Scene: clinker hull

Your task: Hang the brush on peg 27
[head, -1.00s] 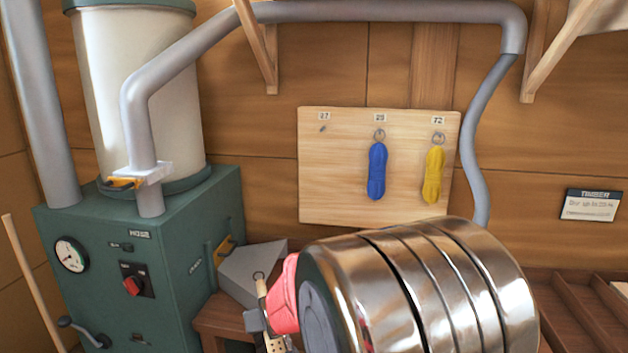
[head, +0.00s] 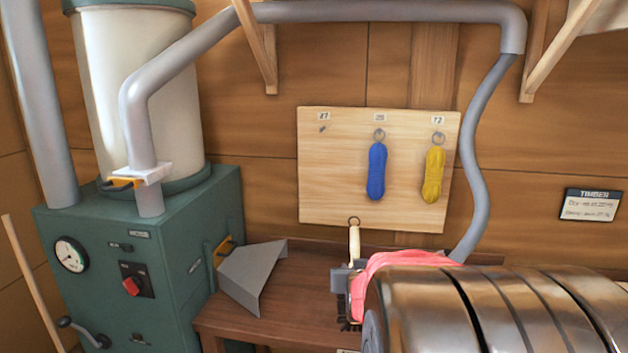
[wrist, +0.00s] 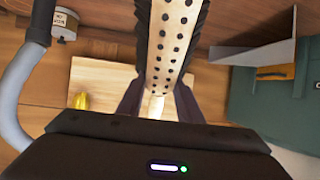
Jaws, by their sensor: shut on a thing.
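The brush has a pale wooden handle (head: 354,243) with a ring at its top end. In the head view it stands nearly upright, ring up, just below the board. My gripper (wrist: 157,104) is shut on the handle. The wrist view shows the brush's perforated wooden block (wrist: 171,40) with dark bristles along its side. Peg 27 (head: 323,129) is a small bare peg under the "27" label, at the upper left of the pegboard (head: 340,190). The ring is below and slightly right of that peg, apart from it. My arm hides part of the brush's lower end.
A blue bundle (head: 377,172) hangs on the middle peg and a yellow bundle (head: 433,175) on the right one. A grey pipe (head: 473,150) runs down the board's right side. A grey metal scoop (head: 252,275) and green machine (head: 170,260) stand left. Space before peg 27 is clear.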

